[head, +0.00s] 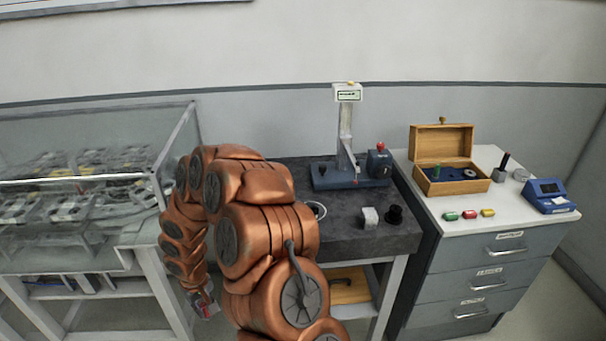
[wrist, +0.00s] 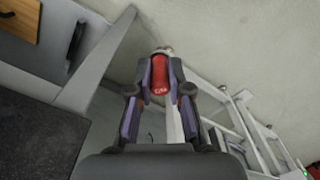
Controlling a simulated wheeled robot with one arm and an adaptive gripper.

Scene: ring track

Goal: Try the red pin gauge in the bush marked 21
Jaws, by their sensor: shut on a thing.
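My gripper (wrist: 161,90) is shut on a red piece with pale lettering (wrist: 160,75), which I take to be the red pin gauge. The piece sits between the two fingers, with a greyish end beyond it.
A gauge stand (head: 346,140) stands at the back of the stone slab (head: 345,225). A glass case (head: 90,180) stands left.

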